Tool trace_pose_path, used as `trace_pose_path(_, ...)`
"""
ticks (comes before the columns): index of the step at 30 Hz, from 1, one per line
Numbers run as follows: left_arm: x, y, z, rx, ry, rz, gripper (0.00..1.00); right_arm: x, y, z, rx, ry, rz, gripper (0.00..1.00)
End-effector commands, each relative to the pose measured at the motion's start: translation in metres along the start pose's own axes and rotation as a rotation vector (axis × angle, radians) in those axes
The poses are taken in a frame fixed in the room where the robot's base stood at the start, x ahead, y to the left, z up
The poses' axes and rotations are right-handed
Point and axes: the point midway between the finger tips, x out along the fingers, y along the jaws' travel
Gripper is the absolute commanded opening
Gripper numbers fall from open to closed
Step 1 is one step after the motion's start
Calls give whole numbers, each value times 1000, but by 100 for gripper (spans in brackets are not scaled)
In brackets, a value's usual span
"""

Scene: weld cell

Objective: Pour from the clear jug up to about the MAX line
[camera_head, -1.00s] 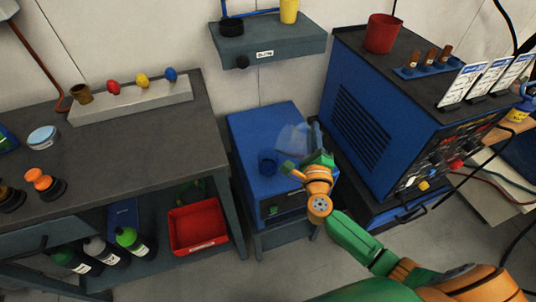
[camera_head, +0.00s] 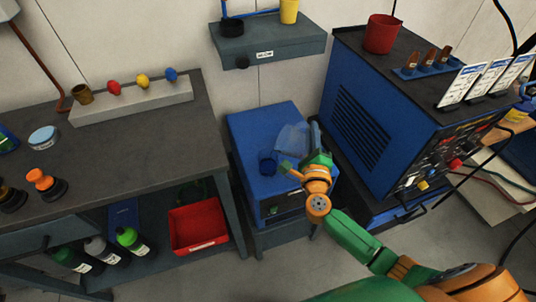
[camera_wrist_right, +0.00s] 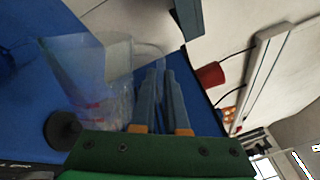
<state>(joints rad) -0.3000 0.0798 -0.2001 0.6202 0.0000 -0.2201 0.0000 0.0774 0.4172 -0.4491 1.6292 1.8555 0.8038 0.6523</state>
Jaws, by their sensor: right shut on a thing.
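The clear jug (camera_head: 292,138) is above the blue box-shaped unit (camera_head: 250,129), tilted with its mouth side toward the left. My right gripper (camera_head: 314,140) is shut on the jug's handle side. In the right wrist view, the jug (camera_wrist_right: 93,72) is beside my gripper's fingers (camera_wrist_right: 164,92), with faint reddish marks on its wall. A dark blue round cup or filler opening (camera_head: 267,162) sits on the unit's top, just below and left of the jug. I cannot make out a MAX line, the liquid level or a stream. My left gripper is not in view.
A large blue welding machine (camera_head: 362,120) with a red cup (camera_head: 383,34) on top stands close on the right. A grey shelf (camera_head: 285,42) hangs behind. A workbench (camera_head: 140,140) is on the left, with a red bin (camera_head: 198,246) below.

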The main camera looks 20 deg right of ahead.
Motion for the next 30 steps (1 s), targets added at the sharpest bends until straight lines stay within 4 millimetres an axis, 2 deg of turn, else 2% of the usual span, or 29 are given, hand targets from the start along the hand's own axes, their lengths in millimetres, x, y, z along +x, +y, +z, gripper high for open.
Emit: trace_pose_path(30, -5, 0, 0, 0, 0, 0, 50, 0, -2, 6, -45, -3, -1, 0)
